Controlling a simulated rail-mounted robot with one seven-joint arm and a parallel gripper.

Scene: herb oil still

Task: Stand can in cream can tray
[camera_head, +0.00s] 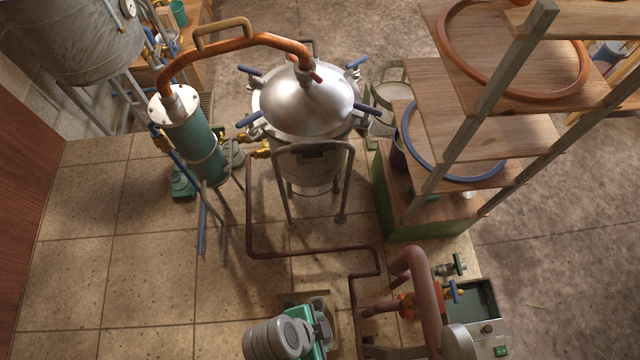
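My gripper is not in this view. I cannot make out a can or a cream can tray for certain. A dark purple container (398,152) stands at the left end of the low shelf, partly hidden by the shelf boards; I cannot tell if it is a can. A small green cup-like vessel (178,13) stands on the wooden table at the back left. A pale round-topped object (389,94) is behind the still on the right, partly hidden; I cannot tell what it is.
The steel still (303,100) stands mid-floor, joined by a copper pipe (232,44) to a green condenser (190,135). A stepped wooden shelf (480,135) carries an orange ring (450,55) and a blue ring (445,174). Pipes run along the floor. Tiles at left are clear.

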